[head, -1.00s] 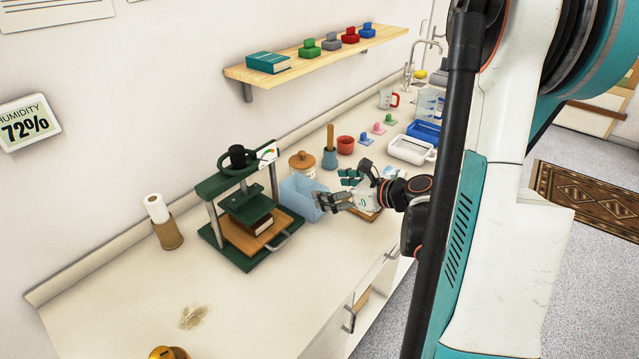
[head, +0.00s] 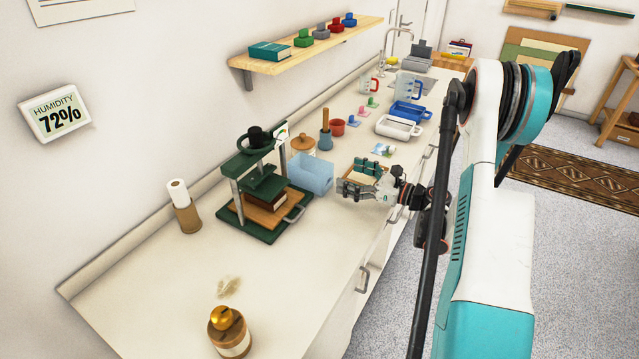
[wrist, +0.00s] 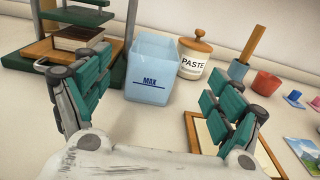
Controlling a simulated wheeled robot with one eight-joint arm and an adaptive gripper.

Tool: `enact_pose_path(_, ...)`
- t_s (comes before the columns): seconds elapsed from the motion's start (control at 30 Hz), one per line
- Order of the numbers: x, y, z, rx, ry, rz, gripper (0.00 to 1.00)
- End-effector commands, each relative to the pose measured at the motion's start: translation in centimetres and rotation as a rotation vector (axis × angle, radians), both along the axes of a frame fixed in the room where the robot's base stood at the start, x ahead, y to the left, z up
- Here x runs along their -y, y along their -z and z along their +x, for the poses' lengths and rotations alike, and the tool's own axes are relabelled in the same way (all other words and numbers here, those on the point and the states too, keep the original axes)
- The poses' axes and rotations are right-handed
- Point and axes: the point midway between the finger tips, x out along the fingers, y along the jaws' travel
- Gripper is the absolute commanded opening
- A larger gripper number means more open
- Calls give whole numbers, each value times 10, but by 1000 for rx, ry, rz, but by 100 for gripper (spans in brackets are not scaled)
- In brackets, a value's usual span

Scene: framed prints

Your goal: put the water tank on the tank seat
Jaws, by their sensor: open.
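The water tank (head: 312,176) is a pale blue, see-through open box on the counter, just right of the green press. In the wrist view the tank (wrist: 151,72) stands upright with "MAX" and a line on its front. My gripper (head: 345,188) is open and empty, to the right of the tank in the head view. In the wrist view my gripper (wrist: 156,98) has its teal-padded fingers spread wide, with the tank beyond and between them. The fingers do not touch it. I cannot pick out the tank seat in these frames.
The green press (head: 262,190) holds a book beside the tank. A paste jar (wrist: 193,58) stands close behind its right side. A framed wooden board (wrist: 215,140) lies under the right finger. A brass-topped jar (head: 229,333) stands at the near counter end; the counter between is mostly clear.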

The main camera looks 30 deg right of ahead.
Motion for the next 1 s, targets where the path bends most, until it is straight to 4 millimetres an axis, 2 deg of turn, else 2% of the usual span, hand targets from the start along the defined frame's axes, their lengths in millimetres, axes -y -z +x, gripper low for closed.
enact_pose_path(0.17, -4, 4, 8, 18, -12, 7, 86)
enact_pose_path(0.6, -44, 5, 68, 17, -11, 7, 86)
enact_pose_path(0.87, -52, 5, 79, 17, -11, 7, 86)
enact_pose_path(1.0, -65, 7, 90, 17, -13, 7, 86)
